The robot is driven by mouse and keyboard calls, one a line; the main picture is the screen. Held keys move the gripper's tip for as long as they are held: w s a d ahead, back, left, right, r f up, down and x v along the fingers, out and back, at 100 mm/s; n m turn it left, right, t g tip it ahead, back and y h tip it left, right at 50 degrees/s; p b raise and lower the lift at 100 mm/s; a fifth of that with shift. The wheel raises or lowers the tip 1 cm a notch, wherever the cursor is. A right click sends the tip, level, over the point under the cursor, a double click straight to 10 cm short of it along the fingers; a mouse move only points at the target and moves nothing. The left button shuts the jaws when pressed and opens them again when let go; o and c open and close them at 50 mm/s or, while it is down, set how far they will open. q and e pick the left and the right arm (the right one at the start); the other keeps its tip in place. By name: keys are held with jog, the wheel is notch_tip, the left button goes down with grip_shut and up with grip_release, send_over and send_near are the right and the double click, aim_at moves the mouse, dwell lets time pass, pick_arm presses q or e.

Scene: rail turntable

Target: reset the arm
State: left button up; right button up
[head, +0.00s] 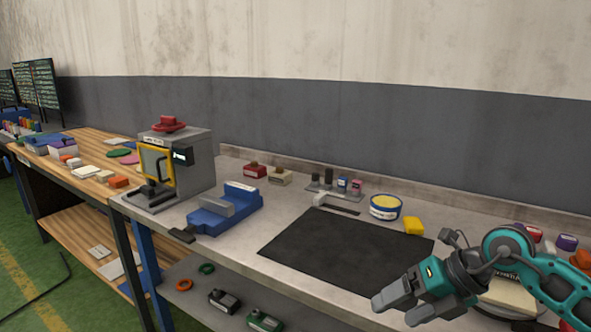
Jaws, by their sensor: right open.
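My right arm comes in from the lower right, teal and grey. Its gripper (396,308) is open and empty, over the front right part of the grey workbench (240,246). It is just in front of the black mat (345,245), and its fingers overlap the mat's near right edge in the picture. Part of the bench behind the arm is hidden. My left gripper is not in view.
A grey machine with a yellow-framed window (157,166) and a blue vise (226,212) stand left of the mat. The mat is clear. A wooden table (75,178) stands left.

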jog(key=s+a+r+m+t+y, duration=0.1)
jog(key=s+a+m+t+y, duration=0.15)
jog(key=a+y, duration=0.3)
jog(key=s+a+r+m+t+y, duration=0.1)
jog(key=s+a+m+y, duration=0.1)
jog(key=a+m+y, duration=0.3)
jog(key=s+d+f+m+t+h, duration=0.1)
jog(key=d+f+m+t+h, duration=0.3)
jog(key=m, duration=0.5)
jog(key=d+f+m+t+h, duration=0.2)
jog(key=f+m+t+h, duration=0.4)
jog(key=m, duration=0.3)
jog(key=s+d+f+m+g+h, duration=0.4)
jog(key=s+f+m, duration=0.4)
jog(key=s+f, duration=0.3)
notch_tip(320, 180, down, 4)
jog(key=shift+s+d+r+g+h, duration=0.15)
jog(key=shift+s+g+h, duration=0.25)
jog(key=shift+g+h, duration=0.45)
